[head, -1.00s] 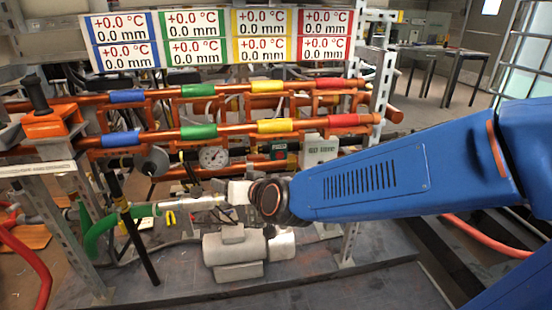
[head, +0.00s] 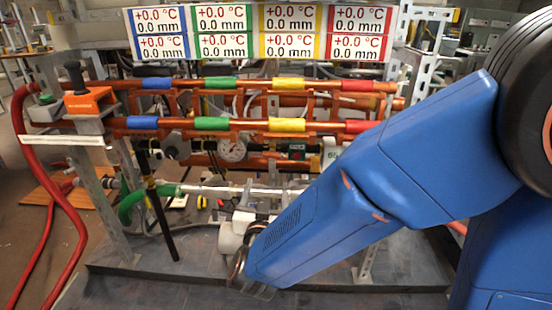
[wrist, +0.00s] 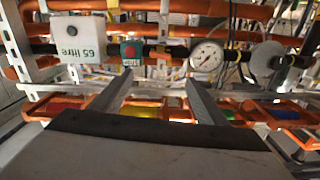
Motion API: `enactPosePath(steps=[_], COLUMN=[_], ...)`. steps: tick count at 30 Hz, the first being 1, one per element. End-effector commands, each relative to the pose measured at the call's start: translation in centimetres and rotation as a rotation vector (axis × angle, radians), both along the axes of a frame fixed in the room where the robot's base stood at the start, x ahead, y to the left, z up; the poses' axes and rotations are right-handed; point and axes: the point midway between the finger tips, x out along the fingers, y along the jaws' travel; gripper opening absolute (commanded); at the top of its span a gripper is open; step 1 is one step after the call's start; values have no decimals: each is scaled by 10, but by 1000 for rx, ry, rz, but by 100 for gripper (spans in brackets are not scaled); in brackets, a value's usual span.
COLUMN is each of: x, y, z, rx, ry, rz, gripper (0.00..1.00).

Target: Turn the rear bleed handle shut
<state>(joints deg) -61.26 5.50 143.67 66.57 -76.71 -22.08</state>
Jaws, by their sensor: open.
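I cannot pick out the rear bleed handle for sure in either view. Small yellow parts (head: 201,202) show low behind the black rod in the head view, too small to make out. My gripper (wrist: 158,78) is open and empty in the wrist view, its two grey fingers spread apart.
Copper pipes (head: 215,84) with coloured bands cross the rig under the display panels (head: 225,18). The base plate's front left is bare.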

Motion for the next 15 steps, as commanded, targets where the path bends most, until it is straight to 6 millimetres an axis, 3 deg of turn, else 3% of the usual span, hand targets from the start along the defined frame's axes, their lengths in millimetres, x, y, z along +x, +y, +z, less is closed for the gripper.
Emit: enactPosePath(steps=[15], x=[72], y=[-4], z=[0], rx=[2], ry=[0], rz=[-3], gripper=[67])
